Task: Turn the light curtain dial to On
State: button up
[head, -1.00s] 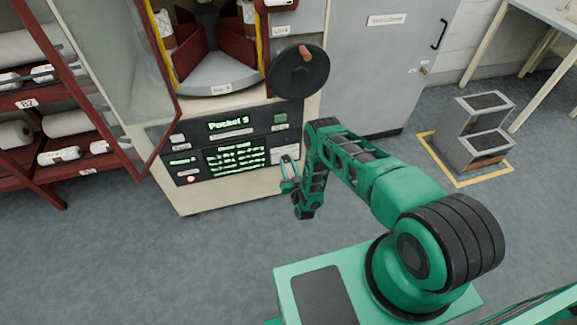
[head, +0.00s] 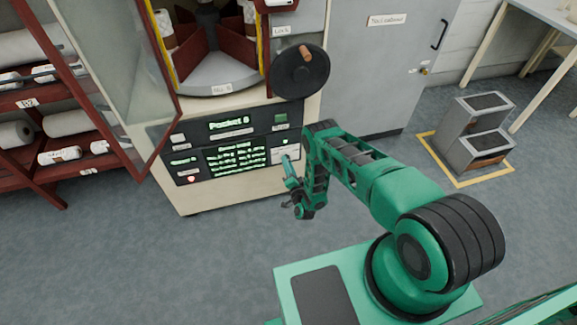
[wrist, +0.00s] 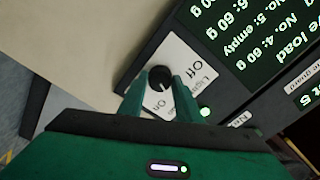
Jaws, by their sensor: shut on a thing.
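The light curtain dial (wrist: 159,79) is a black round knob on a white plate (wrist: 183,62), seen upside down in the wrist view. The plate reads "Off" on one side of the knob and "On" on the other, with part of "Light" beside it. My gripper (wrist: 160,84) is shut on the dial, one green finger on each side. I cannot tell for certain which word the dial points at. In the head view, my gripper (head: 289,176) is at the right end of the cabinet's control panel, and the dial is hidden there.
The control panel has a lit green display (head: 236,158). A small green light (wrist: 205,112) glows beside the plate. A black handwheel (head: 300,72) is above my gripper. A glass door (head: 122,70) stands open at left. Grey steps (head: 474,132) stand on the right.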

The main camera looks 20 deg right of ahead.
jog(key=shift+d+m, duration=0.2)
jog(key=shift+m, duration=0.8)
jog(key=shift+f, duration=0.1)
jog(key=o, duration=1)
jog(key=shift+c, duration=0.2)
jog(key=shift+o, duration=0.5)
jog(key=shift+a, duration=0.1)
jog(key=s, duration=1)
jog(key=shift+s, duration=0.4)
